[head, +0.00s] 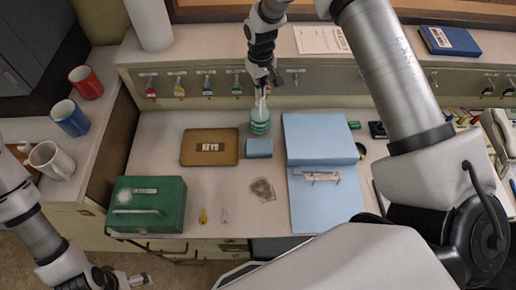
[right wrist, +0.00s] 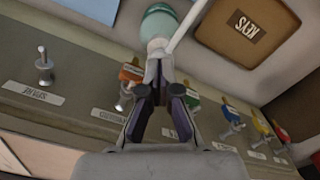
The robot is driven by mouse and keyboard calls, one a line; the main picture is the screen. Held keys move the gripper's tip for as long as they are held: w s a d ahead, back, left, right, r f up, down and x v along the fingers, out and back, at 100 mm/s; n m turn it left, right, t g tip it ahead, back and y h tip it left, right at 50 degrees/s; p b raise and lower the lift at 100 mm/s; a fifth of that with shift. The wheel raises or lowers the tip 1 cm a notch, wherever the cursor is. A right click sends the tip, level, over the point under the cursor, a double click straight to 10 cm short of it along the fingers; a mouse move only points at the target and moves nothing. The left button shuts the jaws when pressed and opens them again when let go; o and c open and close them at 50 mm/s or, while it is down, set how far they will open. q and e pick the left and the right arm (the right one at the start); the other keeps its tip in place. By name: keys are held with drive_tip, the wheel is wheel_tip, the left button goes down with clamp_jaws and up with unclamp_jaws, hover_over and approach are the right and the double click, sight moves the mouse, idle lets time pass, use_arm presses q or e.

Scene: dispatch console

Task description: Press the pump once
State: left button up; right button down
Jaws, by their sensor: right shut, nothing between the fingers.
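The pump bottle (head: 260,122) is a small teal bottle with a white top, standing upright on the desk below the hook rail. In the right wrist view, its teal body (right wrist: 158,22) and long white spout (right wrist: 188,25) show just beyond the fingers. My right gripper (head: 262,92) is shut and empty, pointing down directly over the pump top. The fingertips (right wrist: 159,60) overlap the white top in the picture; I cannot tell whether they touch it. My left gripper (head: 140,280) is at the bottom left, away from the bottle, too small to read.
A brown KEYS tray (head: 186,160) and a blue sponge-like block (head: 259,148) lie near the bottle. A blue folder (head: 318,140) lies to the right. A green cash box (head: 146,216) stands front left. Keys hang on the rail (head: 220,78) behind.

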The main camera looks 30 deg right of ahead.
drive_tip(key=shift+s+f, duration=0.1)
drive_tip(key=shift+f, duration=0.45)
drive_tip(key=shift+r, duration=0.15)
drive_tip(key=shift+r+p, duration=1.2)
drive_tip(key=shift+r, duration=0.35)
wheel_tip(320, 180, up, 6)
drive_tip(key=p, duration=0.4)
